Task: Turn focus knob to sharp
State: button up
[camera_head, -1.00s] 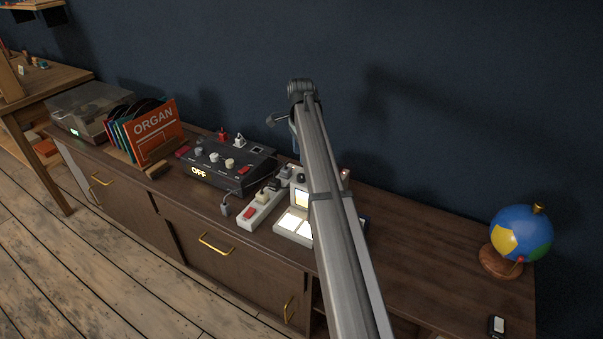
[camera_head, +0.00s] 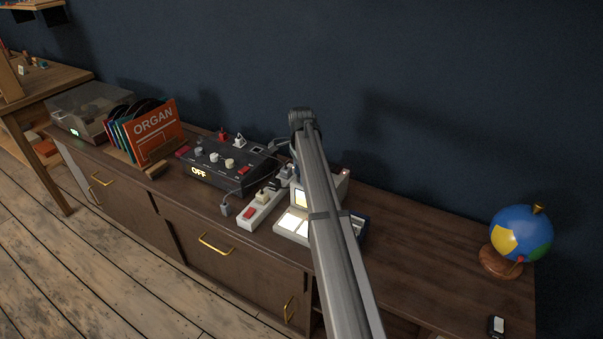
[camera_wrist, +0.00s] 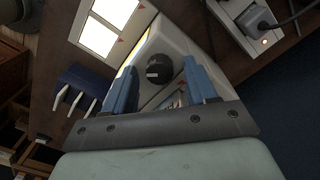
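A white viewer with lit panels (camera_head: 292,222) stands on the cabinet, partly hidden by my arm in the head view. In the wrist view its pale housing (camera_wrist: 178,40) carries a round black knob (camera_wrist: 158,68). My gripper (camera_wrist: 159,67) is open, its two blue fingers on either side of the knob. Gaps show between the knob and both fingers; I cannot tell how deep the fingertips reach. In the head view my arm hides the knob and most of the gripper.
A white power strip (camera_head: 262,208) with plugs and a dark control box reading OFF (camera_head: 215,172) stand left of the viewer. A dark blue holder with white-edged cards (camera_wrist: 82,88) is close by. The cabinet top (camera_head: 420,240) is clear towards the globe (camera_head: 521,233).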

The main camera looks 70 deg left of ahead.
jog(key=c, duration=1)
jog(key=shift+n, duration=0.4)
jog(key=n, duration=0.4)
jog(key=shift+n, duration=2.5)
jog(key=o, duration=1)
jog(key=shift+o, duration=0.2)
